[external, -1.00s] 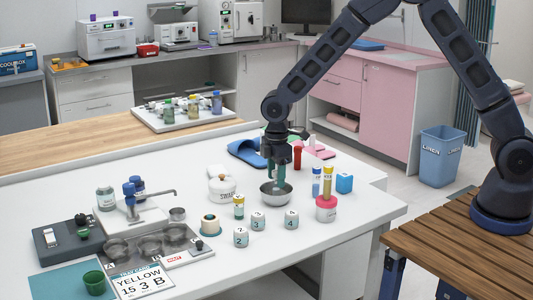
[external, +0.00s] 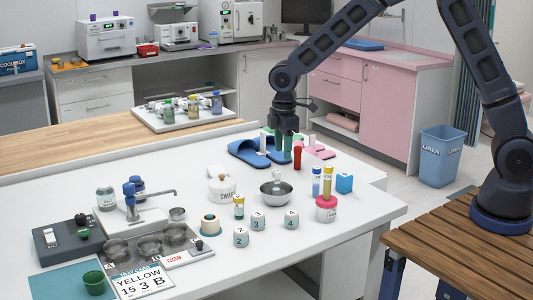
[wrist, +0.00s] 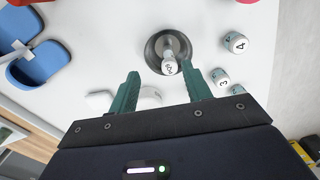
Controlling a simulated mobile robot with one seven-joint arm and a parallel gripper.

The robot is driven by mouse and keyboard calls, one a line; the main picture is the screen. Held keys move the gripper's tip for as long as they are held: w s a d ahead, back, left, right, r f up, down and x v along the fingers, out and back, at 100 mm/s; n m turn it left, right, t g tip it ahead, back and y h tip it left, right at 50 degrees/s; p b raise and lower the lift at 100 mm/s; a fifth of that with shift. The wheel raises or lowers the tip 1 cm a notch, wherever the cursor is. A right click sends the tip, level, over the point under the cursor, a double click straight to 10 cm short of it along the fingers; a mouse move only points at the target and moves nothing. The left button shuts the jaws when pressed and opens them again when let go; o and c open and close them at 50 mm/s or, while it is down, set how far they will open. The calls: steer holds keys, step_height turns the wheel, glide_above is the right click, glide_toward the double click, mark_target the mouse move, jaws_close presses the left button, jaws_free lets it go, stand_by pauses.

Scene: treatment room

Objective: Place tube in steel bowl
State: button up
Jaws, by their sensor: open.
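The steel bowl (external: 267,199) stands on the white table near its middle. In the wrist view the bowl (wrist: 152,62) holds a pale tube (wrist: 170,62) with dark marks on its near end. The tube's far end lies toward the bowl's middle. In the wrist view the open fingers (wrist: 163,74) stand to either side of the tube.
Several numbered white jars (external: 258,220) stand in front of the bowl. A pink-lidded jar (external: 326,214) and upright tubes (external: 316,182) stand to its right, a swab jar (external: 221,189) to its left.

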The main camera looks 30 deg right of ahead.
steer(key=s+d+r+m+t, duration=0.1)
steer(key=s+d+r+m, duration=0.25)
steer(key=d+r, duration=0.75)
steer(key=s+d+r+m+t, duration=0.15)
steer(key=d+r+m, duration=0.25)
steer(key=d+r, duration=0.7)
steer(key=s+d+m+t, duration=0.2)
steer(key=s+d+m, duration=0.6)
steer(key=s+d, duration=1.3)
steer(key=shift+s+d+r, duration=0.2)
steer(key=shift+s+r, duration=0.15)
steer(key=shift+s, duration=0.15)
